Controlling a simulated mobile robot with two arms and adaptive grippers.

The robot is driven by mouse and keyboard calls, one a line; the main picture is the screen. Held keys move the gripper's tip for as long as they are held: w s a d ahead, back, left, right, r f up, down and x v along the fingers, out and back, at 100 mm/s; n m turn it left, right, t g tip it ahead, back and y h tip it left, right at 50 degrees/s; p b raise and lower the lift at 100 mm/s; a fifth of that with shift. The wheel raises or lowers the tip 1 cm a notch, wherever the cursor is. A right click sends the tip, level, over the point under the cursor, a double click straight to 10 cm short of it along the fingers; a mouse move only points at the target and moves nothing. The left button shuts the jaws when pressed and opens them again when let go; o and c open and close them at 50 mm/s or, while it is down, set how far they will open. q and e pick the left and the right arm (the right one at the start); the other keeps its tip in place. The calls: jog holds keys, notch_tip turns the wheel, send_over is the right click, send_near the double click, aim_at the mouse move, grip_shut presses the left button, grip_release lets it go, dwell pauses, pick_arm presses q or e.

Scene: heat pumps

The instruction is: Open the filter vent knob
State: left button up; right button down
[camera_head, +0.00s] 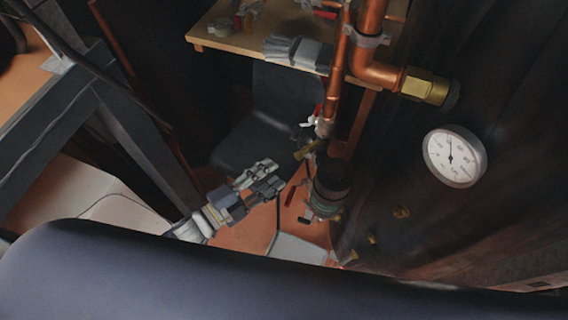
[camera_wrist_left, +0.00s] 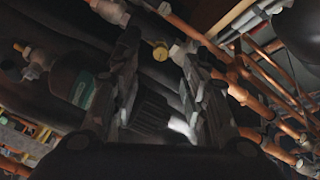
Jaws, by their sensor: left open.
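My left gripper (camera_head: 272,176) reaches in from the lower left in the head view, open and empty. Its two fingers also show spread apart in the left wrist view (camera_wrist_left: 158,46). A dark cylindrical body with a green band (camera_head: 326,190), which looks like the filter, hangs to the right of the gripper, apart from it. A small brass part (camera_head: 305,150) sits on the pipework above the filter. I cannot tell which part is the vent knob. My right gripper is not in view.
Copper pipes (camera_head: 368,50) run down on the right, with a brass fitting (camera_head: 427,87). A round white gauge (camera_head: 454,156) is on the dark wall. A wooden table (camera_head: 230,38) holding grey gloves (camera_head: 298,52) and a dark chair (camera_head: 285,105) stand behind.

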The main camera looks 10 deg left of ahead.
pick_arm(q)
jog(key=shift+v, duration=2.25)
